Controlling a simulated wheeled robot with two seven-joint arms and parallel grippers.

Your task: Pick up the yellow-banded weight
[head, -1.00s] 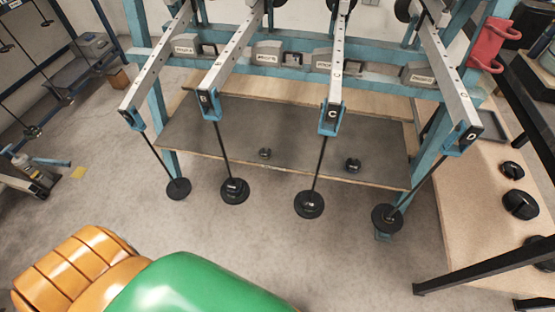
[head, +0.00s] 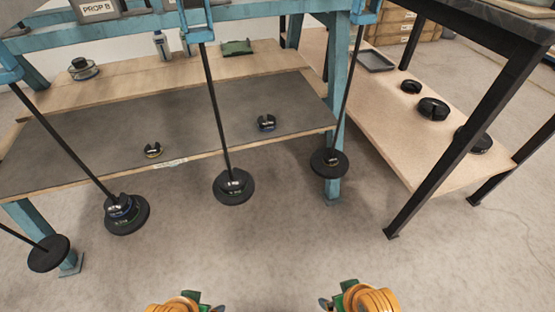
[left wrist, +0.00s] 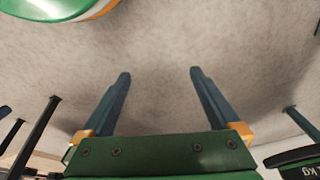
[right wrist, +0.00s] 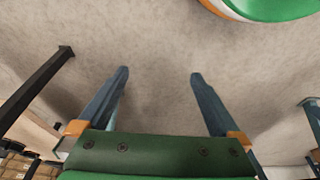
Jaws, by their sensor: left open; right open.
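The yellow-banded weight (head: 154,150) is a small dark slotted weight. It sits on the dark mat of the low shelf in the head view, near its front edge. A similar small weight (head: 266,123) without a visible yellow band sits further right on the mat. My left gripper (left wrist: 157,75) is open and empty, with bare floor between its fingers in the left wrist view. My right gripper (right wrist: 160,75) is also open and empty over bare floor. Both are well apart from the weight, whose band is not visible in either wrist view.
Rods with black discs hang in front of the shelf; one disc stack (head: 127,214) hangs front left of the weight, another (head: 233,186) to its right. A blue post (head: 337,120) stands at the shelf's right end. A wooden side shelf (head: 385,125) holds dark weights. The floor in front is clear.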

